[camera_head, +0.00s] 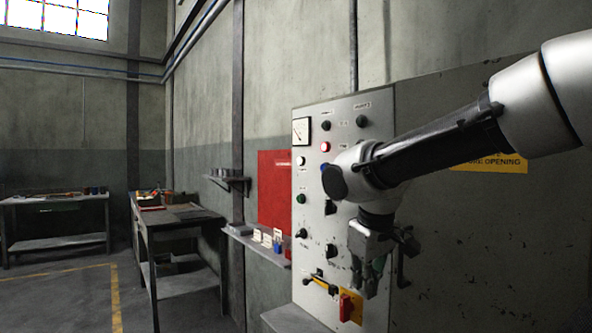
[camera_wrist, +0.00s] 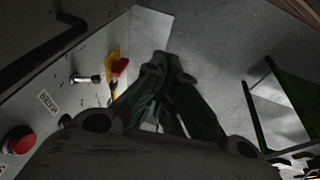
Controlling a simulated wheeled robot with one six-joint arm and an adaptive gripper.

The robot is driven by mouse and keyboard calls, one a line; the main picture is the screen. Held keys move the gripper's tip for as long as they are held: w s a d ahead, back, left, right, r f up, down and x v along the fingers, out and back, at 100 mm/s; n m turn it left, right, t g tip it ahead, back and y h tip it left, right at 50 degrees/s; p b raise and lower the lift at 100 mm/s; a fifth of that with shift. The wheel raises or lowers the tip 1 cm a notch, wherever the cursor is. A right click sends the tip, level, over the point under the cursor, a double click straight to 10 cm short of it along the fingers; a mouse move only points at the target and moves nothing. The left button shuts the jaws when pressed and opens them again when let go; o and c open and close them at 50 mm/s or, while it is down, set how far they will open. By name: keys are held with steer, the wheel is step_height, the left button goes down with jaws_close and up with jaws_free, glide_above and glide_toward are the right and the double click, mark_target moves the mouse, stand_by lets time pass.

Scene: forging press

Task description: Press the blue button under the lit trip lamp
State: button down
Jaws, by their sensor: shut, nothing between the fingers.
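A grey control panel (camera_head: 314,225) stands on the right in the head view. A red lamp (camera_head: 325,147) on its upper part looks lit. Just below it a sliver of a blue button (camera_head: 323,168) shows; my arm hides the rest. My gripper (camera_head: 371,290) hangs pointing down in front of the panel's lower right part, below and to the right of the blue button. It is shut and empty. In the wrist view its fingers (camera_wrist: 161,62) meet at the tips, with floor beyond them. The blue button does not show in the wrist view.
The panel also bears a gauge (camera_head: 301,131), a white lamp (camera_head: 301,161), a green button (camera_head: 300,198), black knobs (camera_head: 362,121) and a red handle (camera_head: 346,307) on yellow, also in the wrist view (camera_wrist: 120,67). A red button (camera_wrist: 18,139) shows there. A workbench (camera_head: 180,216) stands left.

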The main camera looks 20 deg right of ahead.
mark_target(324, 168)
steer(key=w+a+r+n+t+h, duration=0.2)
steer(key=w+r+t+h, duration=0.1)
steer(key=w+r, duration=0.7)
steer(key=w+a+r+n+t+h, duration=0.2)
steer(key=w+r, duration=0.9)
steer(key=w, duration=0.7)
steer(key=shift+w+a+r+n+t+h, duration=0.3)
steer(key=shift+w+a+n+t+h, duration=0.1)
steer(key=shift+a+t+h, duration=0.45)
steer(key=shift+d, duration=0.15)
steer(key=w+d, duration=0.1)
steer(key=d, duration=0.7)
steer(key=shift+w+d, duration=0.25)
steer(key=shift+w, duration=0.1)
steer(key=shift+d, duration=0.1)
steer(key=shift+d, duration=0.3)
